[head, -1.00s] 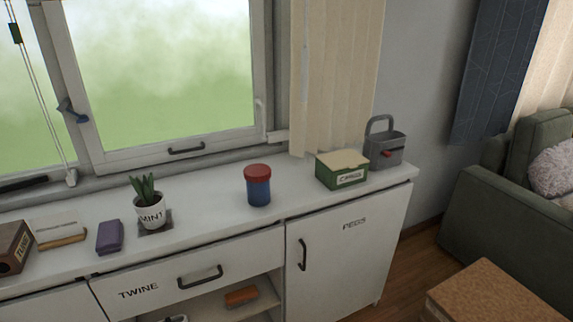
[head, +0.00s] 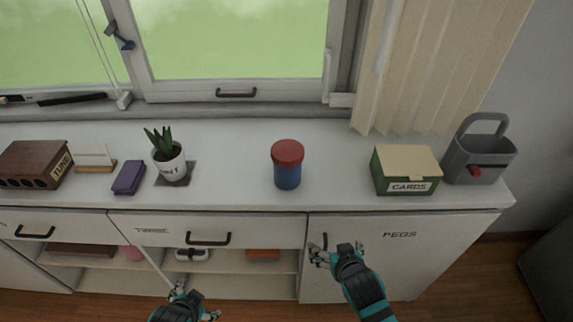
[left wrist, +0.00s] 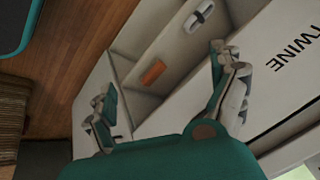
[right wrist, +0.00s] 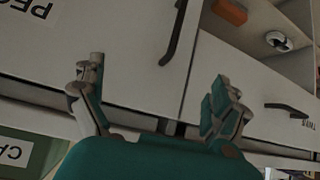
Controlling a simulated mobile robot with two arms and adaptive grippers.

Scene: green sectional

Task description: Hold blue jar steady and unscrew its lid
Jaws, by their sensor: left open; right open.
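The blue jar (head: 287,176) with its red lid (head: 287,152) stands upright on the white counter, right of the middle in the head view. The lid sits on the jar. My right gripper (head: 334,250) is open and empty, in front of the cupboard door and below the counter edge. Its fingers also show apart in the right wrist view (right wrist: 160,95). My left gripper (head: 194,298) is low in front of the open shelf, left of the jar, and its fingers are apart and empty in the left wrist view (left wrist: 168,95). Neither gripper touches the jar.
A green CARDS box (head: 407,172) and a grey caddy (head: 480,160) stand right of the jar. A potted plant (head: 170,160), a purple case (head: 129,178) and a brown box (head: 35,165) stand left. Bare counter (head: 230,165) surrounds the jar. A drawer handle (head: 208,240) sticks out below.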

